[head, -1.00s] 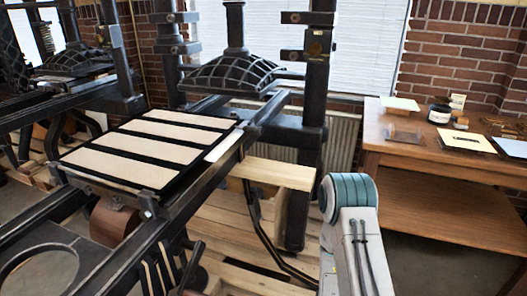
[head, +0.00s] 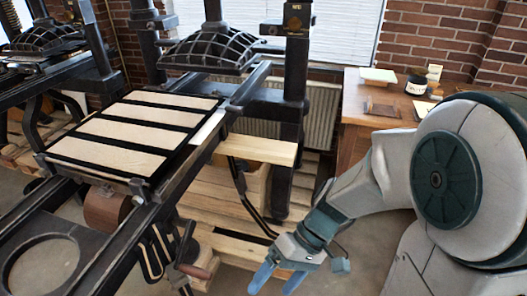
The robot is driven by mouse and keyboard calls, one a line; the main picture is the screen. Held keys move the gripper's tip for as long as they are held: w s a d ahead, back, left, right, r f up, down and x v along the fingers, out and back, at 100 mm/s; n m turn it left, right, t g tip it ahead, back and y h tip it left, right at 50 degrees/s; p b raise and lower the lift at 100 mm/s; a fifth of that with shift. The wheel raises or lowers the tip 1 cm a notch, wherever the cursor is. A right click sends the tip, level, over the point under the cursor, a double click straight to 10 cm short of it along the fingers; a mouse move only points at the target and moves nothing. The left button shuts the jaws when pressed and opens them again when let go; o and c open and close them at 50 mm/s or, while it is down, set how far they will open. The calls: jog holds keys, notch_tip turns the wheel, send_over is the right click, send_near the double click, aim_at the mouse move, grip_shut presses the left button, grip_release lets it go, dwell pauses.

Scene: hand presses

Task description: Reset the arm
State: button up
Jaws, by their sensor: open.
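My gripper (head: 277,281) is low in the middle of the head view, at the end of my bent arm (head: 345,190). Its two blue fingers point down and to the left, spread apart, with nothing seen between them. The fingers are in front of the wooden base of the hand press, right of the press's crank handle and apart from it as far as I can tell. My arm's large rounded joint fills the right side and hides much of the wooden table.
The black hand press (head: 205,105) stands at left and centre, with a framed bed (head: 120,128) of pale strips. A wooden shelf (head: 258,149) juts from it. The wooden table (head: 352,105) at right holds a dark jar (head: 416,85) and a small wooden block (head: 382,108). A crank handle (head: 195,271) sticks out below.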

jog(key=w+d+r+m+t+h+p, duration=0.1)
jog(key=w+d+r+m+t+h, duration=0.1)
jog(key=d+r, duration=0.4)
jog(key=w+d+r+m+t+h+p, duration=0.2)
jog(key=d+r+m+t+h, duration=0.1)
jog(key=d+r+t+h, duration=0.2)
jog(key=shift+w+d+r+t, duration=0.25)
jog(key=shift+d+r+t, duration=0.3)
jog(key=shift+d, duration=0.15)
